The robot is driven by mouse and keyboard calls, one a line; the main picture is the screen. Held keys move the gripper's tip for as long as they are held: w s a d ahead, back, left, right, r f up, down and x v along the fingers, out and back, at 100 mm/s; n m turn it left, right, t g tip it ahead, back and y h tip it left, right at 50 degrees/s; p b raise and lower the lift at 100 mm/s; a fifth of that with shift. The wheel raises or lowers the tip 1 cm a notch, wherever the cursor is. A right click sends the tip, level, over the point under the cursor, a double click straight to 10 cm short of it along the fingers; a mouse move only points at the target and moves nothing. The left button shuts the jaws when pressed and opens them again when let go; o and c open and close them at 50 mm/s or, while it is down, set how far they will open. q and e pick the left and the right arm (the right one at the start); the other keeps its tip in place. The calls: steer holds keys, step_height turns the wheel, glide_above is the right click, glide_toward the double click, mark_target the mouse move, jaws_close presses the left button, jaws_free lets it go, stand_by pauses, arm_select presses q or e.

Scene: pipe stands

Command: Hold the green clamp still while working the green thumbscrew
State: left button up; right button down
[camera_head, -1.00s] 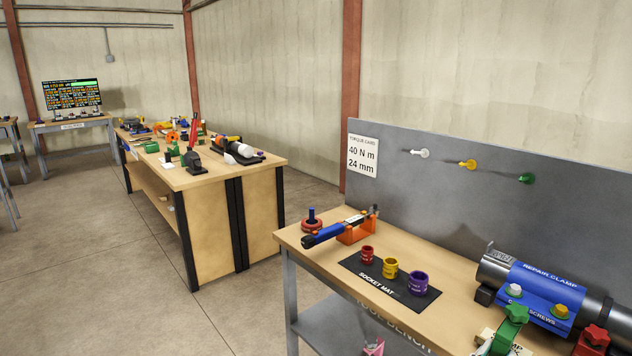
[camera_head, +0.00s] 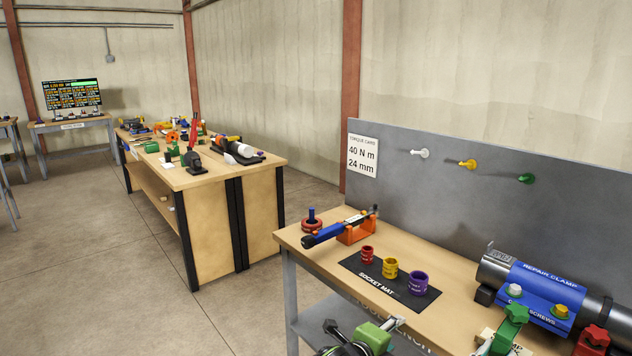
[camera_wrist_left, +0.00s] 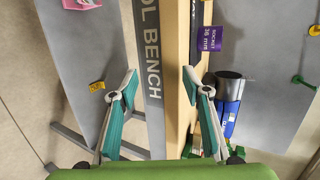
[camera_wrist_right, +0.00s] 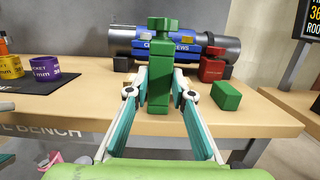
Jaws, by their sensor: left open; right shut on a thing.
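My right gripper (camera_wrist_right: 160,86) is shut on the clamp's body, one finger on each side. My left gripper (camera_head: 364,328) is low at the bench's front, left of the clamp and apart from it. In the left wrist view (camera_wrist_left: 160,78) its fingers are wide apart and empty. The clamp's lower part is hidden in the head view.
A blue repair clamp (camera_head: 545,290) on a dark pipe lies behind the green clamp. A socket mat (camera_head: 360,268) with three sockets lies to the left. A green block (camera_wrist_right: 226,96) sits on the bench.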

arm_select(q)
steer(key=s+d+r+m+h, duration=0.1)
steer(key=s+d+r+m, duration=0.1)
steer(key=d+r+m, duration=0.45)
steer(key=m+g+h, duration=0.1)
steer(key=m, duration=1.2)
glide_toward(515, 314)
steer(key=w, duration=0.1)
steer(key=shift+s+x, duration=0.25)
steer(key=shift+x, duration=4.6)
steer(key=shift+d+f+h, duration=0.1)
steer(key=shift+d+h, duration=0.05)
steer(key=shift+h, duration=0.15)
